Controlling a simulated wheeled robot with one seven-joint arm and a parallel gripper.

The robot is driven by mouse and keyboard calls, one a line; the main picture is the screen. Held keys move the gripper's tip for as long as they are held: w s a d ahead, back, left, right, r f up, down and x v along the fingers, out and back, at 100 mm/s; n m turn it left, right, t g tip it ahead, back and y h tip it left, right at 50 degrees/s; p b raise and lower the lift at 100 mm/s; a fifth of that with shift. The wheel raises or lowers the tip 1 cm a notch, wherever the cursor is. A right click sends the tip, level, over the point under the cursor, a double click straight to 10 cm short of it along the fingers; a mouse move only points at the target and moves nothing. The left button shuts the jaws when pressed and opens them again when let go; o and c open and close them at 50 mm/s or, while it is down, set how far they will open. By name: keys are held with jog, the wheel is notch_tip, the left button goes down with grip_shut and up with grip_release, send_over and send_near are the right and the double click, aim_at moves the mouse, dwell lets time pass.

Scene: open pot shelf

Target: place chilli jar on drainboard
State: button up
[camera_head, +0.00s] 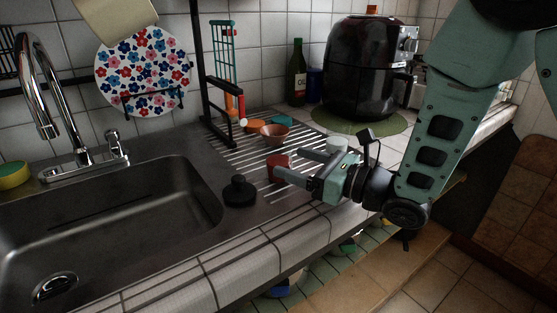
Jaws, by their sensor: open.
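A small red jar (276,167), which looks like the chilli jar, appears to stand upright on the ribbed metal drainboard (232,157) to the right of the sink. My gripper (288,164) reaches in from the right, low over the drainboard. Its two fingers are apart and point left towards the red jar. The near fingertip covers part of the jar's lower side. I cannot tell whether a finger touches it. The jar's label is too small to read.
A terracotta bowl (274,133), a white cup (337,144) and a black round knobbed object (239,191) are near the gripper. A black rack post (201,70) rises at the back. The sink (110,225) opens at left; an air fryer (362,70) stands behind.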

jog(key=v, duration=0.5)
jog(key=shift+s+d+b, duration=0.15)
jog(key=shift+d+b, duration=0.05)
jog(key=shift+b, duration=0.15)
